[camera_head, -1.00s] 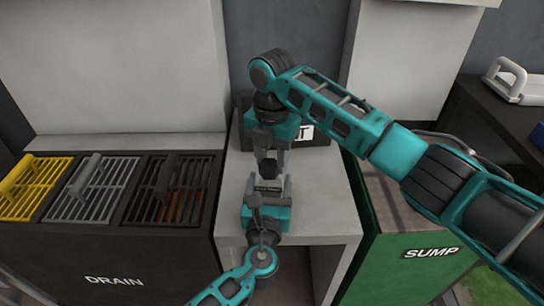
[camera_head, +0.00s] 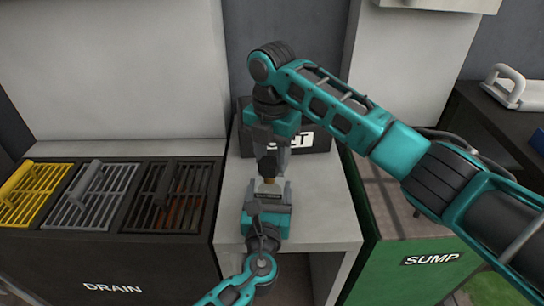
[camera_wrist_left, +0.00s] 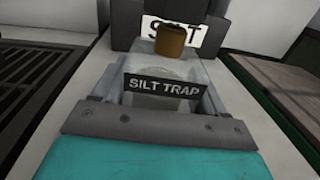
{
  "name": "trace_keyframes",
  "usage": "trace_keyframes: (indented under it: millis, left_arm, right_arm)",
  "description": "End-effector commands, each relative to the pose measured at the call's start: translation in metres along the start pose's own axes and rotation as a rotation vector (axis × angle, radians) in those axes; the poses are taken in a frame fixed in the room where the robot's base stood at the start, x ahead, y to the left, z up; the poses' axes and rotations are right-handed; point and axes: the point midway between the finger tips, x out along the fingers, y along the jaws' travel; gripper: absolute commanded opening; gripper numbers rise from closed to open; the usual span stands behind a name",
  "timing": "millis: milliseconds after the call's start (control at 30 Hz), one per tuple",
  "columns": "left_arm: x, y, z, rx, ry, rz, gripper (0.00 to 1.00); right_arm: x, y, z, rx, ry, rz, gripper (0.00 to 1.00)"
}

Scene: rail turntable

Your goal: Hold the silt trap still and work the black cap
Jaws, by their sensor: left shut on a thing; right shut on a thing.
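The silt trap (camera_head: 268,194) is a small pale vessel with a dark label, standing on the light bench. In the left wrist view its label (camera_wrist_left: 165,86) faces me. My left gripper (camera_head: 267,203) is shut on it from the front. My right gripper (camera_head: 272,148) comes down from above, shut on the black cap (camera_head: 267,166), whose lower part shows. A pale part of the trap shows just under the cap; I cannot tell whether they still touch. In the left wrist view a brown cylindrical piece (camera_wrist_left: 171,42) shows above the trap; I cannot tell what it is.
A dark box with a SILT sign (camera_head: 320,141) stands behind my right gripper. The drain unit (camera_head: 60,262) with yellow, grey and dark grates is at left. The green sump bin (camera_head: 400,275) is at right. The bench top (camera_head: 325,215) is clear right of the trap.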

Motion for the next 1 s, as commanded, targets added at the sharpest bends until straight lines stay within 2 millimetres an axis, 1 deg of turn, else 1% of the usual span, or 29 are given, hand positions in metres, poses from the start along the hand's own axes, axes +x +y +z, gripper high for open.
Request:
trace_keyframes:
  millis: [200, 600, 1000]
  left_arm:
    - [0.0, 0.001, 0.0, 0.0, 0.0, 0.001, 0.18]
    - [0.0, 0.001, 0.0, 0.001, 0.0, 0.002, 0.18]
    - [0.0, 0.001, 0.0, 0.001, 0.0, 0.002, 0.18]
  right_arm:
    - [-0.005, 0.0, 0.0, -0.001, 0.0, 0.001, 0.05]
    - [-0.007, 0.0, 0.0, -0.001, 0.0, 0.001, 0.05]
    - [-0.029, 0.0, 0.0, -0.001, 0.0, 0.001, 0.05]
